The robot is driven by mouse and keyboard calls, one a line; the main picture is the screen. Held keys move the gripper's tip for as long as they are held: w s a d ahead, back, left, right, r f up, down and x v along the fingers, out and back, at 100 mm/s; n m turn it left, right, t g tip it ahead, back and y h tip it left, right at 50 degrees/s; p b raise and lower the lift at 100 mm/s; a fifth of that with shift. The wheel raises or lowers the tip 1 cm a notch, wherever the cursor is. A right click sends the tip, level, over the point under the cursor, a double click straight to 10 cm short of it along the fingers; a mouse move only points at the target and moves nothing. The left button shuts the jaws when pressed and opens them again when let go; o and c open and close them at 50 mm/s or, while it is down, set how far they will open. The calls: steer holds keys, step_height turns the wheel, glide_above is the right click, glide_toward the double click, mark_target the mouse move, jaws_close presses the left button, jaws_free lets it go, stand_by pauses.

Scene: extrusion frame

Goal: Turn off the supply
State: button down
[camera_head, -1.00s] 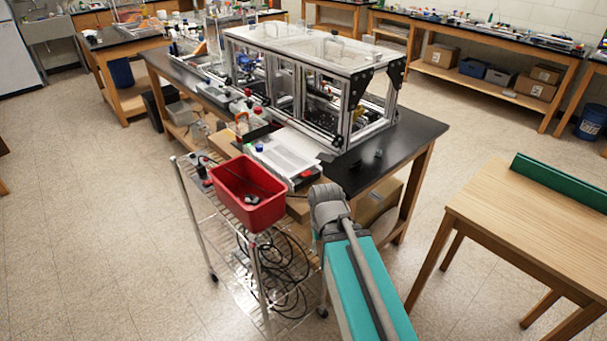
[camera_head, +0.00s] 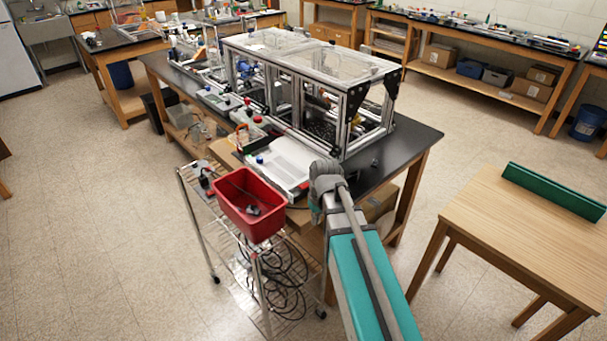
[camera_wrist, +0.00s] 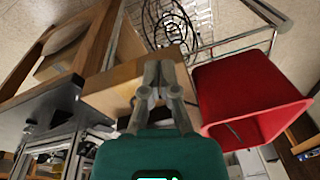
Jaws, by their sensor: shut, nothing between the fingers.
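No thing in view is clearly marked as the supply. A flat white unit (camera_head: 287,162) with a blue knob and red parts lies at the near edge of the black bench, and a grey box (camera_head: 219,98) with small coloured parts sits farther back; I cannot tell whether either is the supply. In the head view my arm hides the gripper.
The aluminium extrusion frame (camera_head: 352,98) stands on the black bench (camera_head: 414,139). The red bin (camera_head: 240,212) sits on a wire cart (camera_head: 201,232) with coiled black cables below; it also fills the right of the wrist view (camera_wrist: 245,95). A wooden table (camera_head: 520,230) stands right. Floor at left is clear.

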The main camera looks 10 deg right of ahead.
steer(key=w+d+r+n+t+y+p, duration=0.1)
steer(key=w+d+r+n+p, duration=0.2)
steer(key=w+r+p, duration=0.9)
steer(key=w+r+n, duration=0.1)
steer(key=w+r, duration=0.1)
steer(key=w, duration=0.1)
steer(key=shift+w+t+y, duration=0.2)
steer(key=shift+t+y, duration=0.1)
steer(key=shift+y, duration=0.1)
steer(key=shift+f, duration=0.3)
steer(key=b, duration=1)
glide_above(302, 186)
steer(key=d, duration=0.2)
steer(key=f, duration=0.9)
steer(key=shift+a+f, duration=0.2)
steer(key=shift+a, duration=0.05)
steer(key=shift+s+a+f+b, duration=0.1)
steer(key=shift+a+f+b, duration=0.05)
steer(key=shift+f+b, duration=0.45)
steer(key=shift+s+a+f+b, duration=0.15)
steer(key=shift+a+f+b, duration=0.05)
steer(key=shift+f+b, duration=0.35)
steer(key=shift+s+a+f+b, duration=0.1)
steer(key=shift+a+f+b, duration=0.05)
steer(key=shift+f+b, duration=0.4)
steer(key=shift+f, duration=0.1)
